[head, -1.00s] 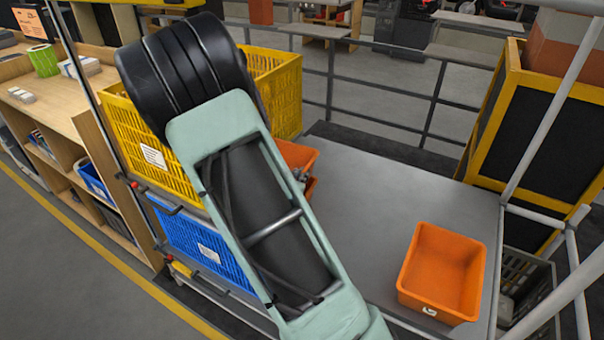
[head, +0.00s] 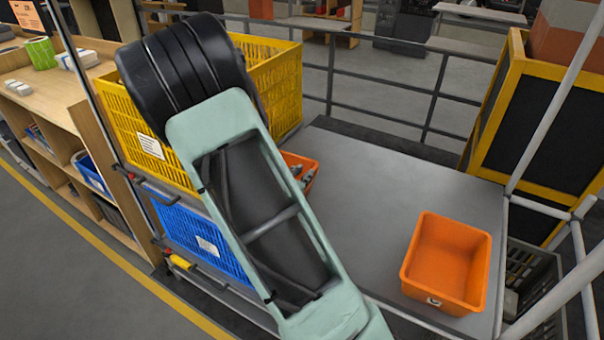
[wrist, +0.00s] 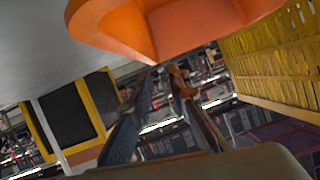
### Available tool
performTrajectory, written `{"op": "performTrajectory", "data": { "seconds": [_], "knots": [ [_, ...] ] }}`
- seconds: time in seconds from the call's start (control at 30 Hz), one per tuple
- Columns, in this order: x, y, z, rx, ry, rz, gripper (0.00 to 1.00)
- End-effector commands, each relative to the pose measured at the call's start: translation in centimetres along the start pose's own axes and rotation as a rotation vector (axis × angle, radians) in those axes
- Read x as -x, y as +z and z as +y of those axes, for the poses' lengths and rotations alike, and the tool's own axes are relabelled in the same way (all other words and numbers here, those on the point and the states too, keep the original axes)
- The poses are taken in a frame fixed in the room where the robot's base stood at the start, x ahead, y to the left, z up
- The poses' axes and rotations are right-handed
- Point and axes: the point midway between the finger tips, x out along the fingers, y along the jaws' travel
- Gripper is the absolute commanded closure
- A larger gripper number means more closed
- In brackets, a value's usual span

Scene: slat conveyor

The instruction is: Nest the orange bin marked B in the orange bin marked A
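One orange bin (head: 436,247) stands upright on the right part of the grey table. A small light label is on its near wall, too small to read. A second orange bin (head: 288,158) is mostly hidden behind my arm, near the yellow crate; it also shows large at the top of the wrist view (wrist: 185,35). No mark is visible on it, so I cannot tell which bin is A or B. My gripper (wrist: 164,78) is at this second bin's rim. Its two fingertips look apart, with background between them. Contact with the bin wall is unclear.
A yellow crate (head: 283,92) sits left of the table, behind my arm, with a blue crate (head: 190,232) below it. The grey table (head: 365,205) is clear between the bins. Pale posts (head: 545,125) and a yellow-framed black panel (head: 520,130) stand at the right.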

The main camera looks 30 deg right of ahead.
Motion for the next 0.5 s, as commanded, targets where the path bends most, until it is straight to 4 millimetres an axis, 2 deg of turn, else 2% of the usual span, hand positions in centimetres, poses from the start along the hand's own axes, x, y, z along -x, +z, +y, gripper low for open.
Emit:
{"op": "performTrajectory", "data": {
  "seconds": [0.33, 0.5],
  "knots": [
    [0.1, 0.1, 0.0, 0.001, 0.0, -0.002, 0.75],
    [1.8, 0.1, -0.1, 0.001, -0.003, -0.003, 0.75]
  ]
}}
